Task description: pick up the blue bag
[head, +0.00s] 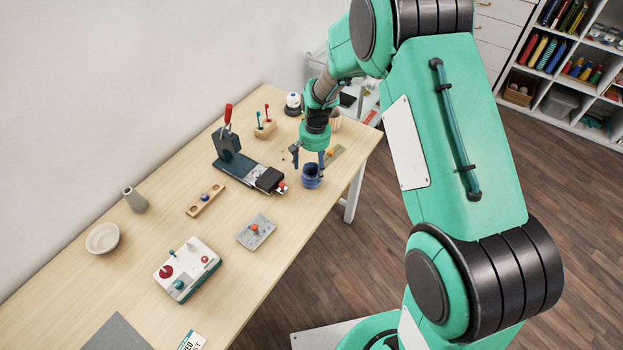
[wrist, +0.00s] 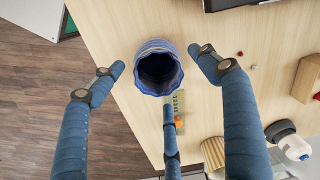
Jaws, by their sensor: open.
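The blue bag (head: 311,179) stands on the wooden table near its front edge in the head view. In the wrist view the blue bag (wrist: 157,62) shows a dark round opening with a wavy rim. My gripper (head: 308,160) is open just above and behind it in the head view. In the wrist view my gripper (wrist: 160,75) has its blue fingers spread around the bag's opening. I see no finger clearly touching it, and nothing is held.
A dark press with a red handle (head: 228,115) stands left of the bag. A small board with an orange piece (head: 334,155) lies beside the bag. A white control box (head: 187,268) is at the near left. The table's front edge is close to the bag.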

